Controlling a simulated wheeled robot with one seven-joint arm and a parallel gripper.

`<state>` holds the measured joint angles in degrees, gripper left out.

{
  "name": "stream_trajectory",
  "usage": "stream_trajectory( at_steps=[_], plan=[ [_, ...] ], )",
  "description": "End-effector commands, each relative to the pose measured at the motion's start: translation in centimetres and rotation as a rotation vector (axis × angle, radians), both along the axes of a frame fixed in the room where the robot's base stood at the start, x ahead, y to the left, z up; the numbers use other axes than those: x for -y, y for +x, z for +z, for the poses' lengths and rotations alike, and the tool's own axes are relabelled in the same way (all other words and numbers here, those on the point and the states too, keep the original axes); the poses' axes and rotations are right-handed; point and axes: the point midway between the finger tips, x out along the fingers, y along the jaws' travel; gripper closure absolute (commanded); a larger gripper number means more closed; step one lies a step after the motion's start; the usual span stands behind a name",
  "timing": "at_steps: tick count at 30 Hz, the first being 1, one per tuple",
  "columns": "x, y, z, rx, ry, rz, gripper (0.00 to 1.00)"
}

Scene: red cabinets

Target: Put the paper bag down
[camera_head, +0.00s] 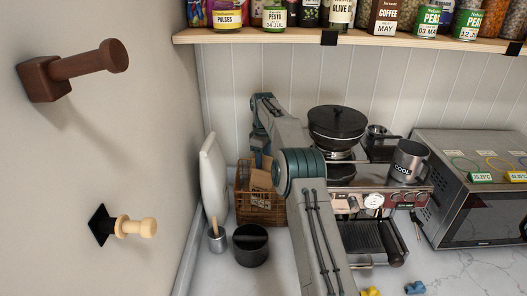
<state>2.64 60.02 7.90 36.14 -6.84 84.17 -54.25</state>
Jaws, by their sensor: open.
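A brown paper bag (260,180) shows in the head view, inside or just above a wicker basket (262,214) on the counter by the back wall. My arm reaches over the counter, and my gripper (259,160) points down at the bag's top. The gripper is open. The fingertips are small and partly hidden, so I cannot tell whether they touch the bag. The bag's lower part and its right side are hidden by the basket and my arm.
A white board (213,175) leans left of the basket. A dark pot (250,246) and a utensil cup (217,238) stand in front. A coffee machine (378,200) and microwave (480,190) stand at right. A shelf (290,36) of jars hangs above.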

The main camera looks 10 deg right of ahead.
Motion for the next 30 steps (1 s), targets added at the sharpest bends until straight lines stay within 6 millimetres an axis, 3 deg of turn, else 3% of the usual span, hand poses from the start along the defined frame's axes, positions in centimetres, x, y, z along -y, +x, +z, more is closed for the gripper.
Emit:
stream_trajectory(
  at_steps=[7, 24, 30],
  plan=[
    [0.0, 0.0, 4.1, 0.003, 0.001, 0.000, 0.44],
    [-0.1, -0.1, 6.3, -0.001, 0.000, -0.002, 0.44],
    [-0.7, -1.6, 7.2, -0.030, -0.008, -0.030, 0.44]
  ],
)
